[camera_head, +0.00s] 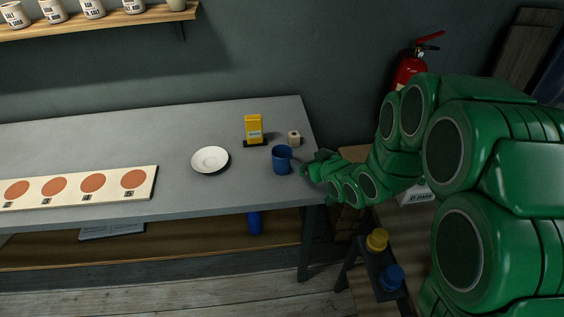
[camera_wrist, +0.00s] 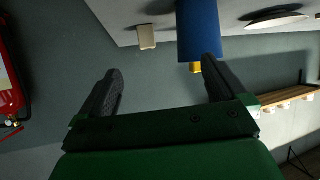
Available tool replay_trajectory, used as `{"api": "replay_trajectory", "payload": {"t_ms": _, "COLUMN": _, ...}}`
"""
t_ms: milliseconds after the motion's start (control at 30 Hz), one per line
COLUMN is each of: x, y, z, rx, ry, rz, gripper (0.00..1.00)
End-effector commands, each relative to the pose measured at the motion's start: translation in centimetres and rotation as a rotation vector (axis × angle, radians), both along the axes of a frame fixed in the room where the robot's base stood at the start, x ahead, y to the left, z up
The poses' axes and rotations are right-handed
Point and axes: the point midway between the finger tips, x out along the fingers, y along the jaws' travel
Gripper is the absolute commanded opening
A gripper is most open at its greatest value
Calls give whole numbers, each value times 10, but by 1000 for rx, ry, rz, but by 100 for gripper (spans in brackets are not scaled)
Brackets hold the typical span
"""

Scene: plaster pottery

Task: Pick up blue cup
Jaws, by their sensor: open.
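The blue cup (camera_head: 282,161) stands upright near the right end of the grey table (camera_head: 100,135). In the wrist view, which is upside down, the cup (camera_wrist: 198,28) is at the top, in line with the right finger rather than centred between the fingers. My gripper (camera_head: 308,168) is just right of the cup at the table's right edge. In the wrist view my gripper (camera_wrist: 163,62) has its two dark fingers spread wide, with nothing between them. I cannot tell whether a finger touches the cup.
A yellow box (camera_head: 254,128) stands behind the cup on a dark base. A small cream block (camera_head: 293,138) is behind it to the right. A white saucer (camera_head: 210,158) is to its left. A board with orange discs (camera_head: 80,187) lies farther left. A fire extinguisher (camera_head: 410,67) hangs behind my arm.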

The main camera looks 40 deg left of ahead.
Motion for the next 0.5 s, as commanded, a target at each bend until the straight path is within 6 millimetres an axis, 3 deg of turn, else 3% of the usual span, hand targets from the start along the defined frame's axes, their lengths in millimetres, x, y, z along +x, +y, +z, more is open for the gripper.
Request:
{"api": "replay_trajectory", "payload": {"t_ms": 100, "x": -15, "y": 24, "z": -7, "rx": 54, "ry": -6, "rz": 49, "gripper": 99}}
{"api": "replay_trajectory", "payload": {"t_ms": 200, "x": -23, "y": 36, "z": -9, "rx": 86, "ry": -9, "rz": 74, "gripper": 99}}
{"api": "replay_trajectory", "payload": {"t_ms": 500, "x": -26, "y": 51, "z": -12, "rx": 109, "ry": -13, "rz": 91, "gripper": 99}}
